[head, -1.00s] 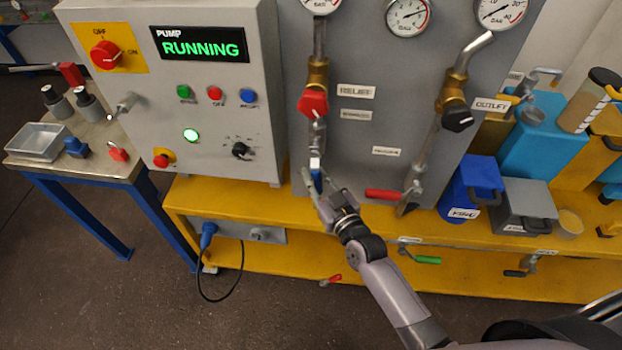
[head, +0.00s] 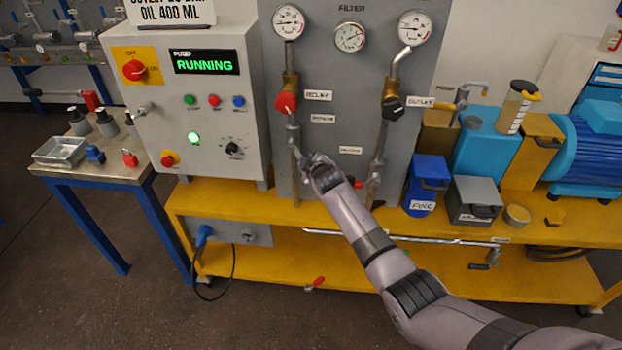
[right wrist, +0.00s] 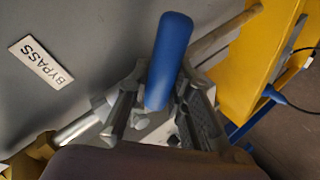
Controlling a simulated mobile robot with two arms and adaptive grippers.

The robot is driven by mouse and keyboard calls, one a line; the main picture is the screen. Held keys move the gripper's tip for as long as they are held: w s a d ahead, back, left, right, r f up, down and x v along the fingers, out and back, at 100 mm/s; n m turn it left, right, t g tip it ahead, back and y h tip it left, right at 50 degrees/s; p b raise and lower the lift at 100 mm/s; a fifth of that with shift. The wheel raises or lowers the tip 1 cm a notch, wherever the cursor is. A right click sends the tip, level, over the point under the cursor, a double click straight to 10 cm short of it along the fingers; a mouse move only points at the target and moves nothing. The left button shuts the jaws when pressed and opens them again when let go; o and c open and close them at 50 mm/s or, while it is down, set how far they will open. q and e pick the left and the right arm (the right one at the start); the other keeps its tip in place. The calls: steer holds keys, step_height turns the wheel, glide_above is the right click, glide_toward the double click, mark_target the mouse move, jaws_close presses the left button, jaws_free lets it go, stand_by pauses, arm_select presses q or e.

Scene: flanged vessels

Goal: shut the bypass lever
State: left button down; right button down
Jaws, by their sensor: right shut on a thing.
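The bypass lever has a blue grip (right wrist: 170,55), seen close up in the right wrist view beside the white BYPASS label (right wrist: 41,62) on the grey panel. My right gripper (right wrist: 160,92) is shut on the blue grip, one finger on each side. In the head view my right gripper (head: 316,168) is at the lower part of the pipe under the red relief knob (head: 286,102), and it hides the blue grip there. I cannot tell the lever's exact angle to its pipe. My left gripper is in neither current view.
The control box (head: 190,100) reads RUNNING on the left. The outlet pipe with its black knob (head: 392,107) stands to the right, and a red handle (head: 357,184) is close by my right arm. Blue (head: 426,183) and grey (head: 474,199) boxes stand on the yellow bench.

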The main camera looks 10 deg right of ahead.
steer(key=shift+d+r+n+g+h+p, duration=0.3)
steer(key=shift+r+n+h+p, duration=0.2)
steer(key=shift+r, duration=0.2)
steer(key=shift+s+d+r+n+g+h+p, duration=0.1)
steer(key=shift+r+n+g+h+p, duration=0.2)
steer(key=shift+r+n+h+p, duration=0.15)
steer(key=shift+d+r+n+h+p, duration=0.1)
steer(key=shift+r+n+h+p, duration=0.25)
steer(key=shift+r+n+h, duration=0.15)
steer(key=shift+r+n+g+h, duration=0.2)
steer(key=shift+n+g+h, duration=0.05)
steer(key=shift+g+h, duration=0.1)
steer(key=c, duration=1.4)
jaws_free()
steer(key=shift+s, duration=0.15)
steer(key=v, duration=1.2)
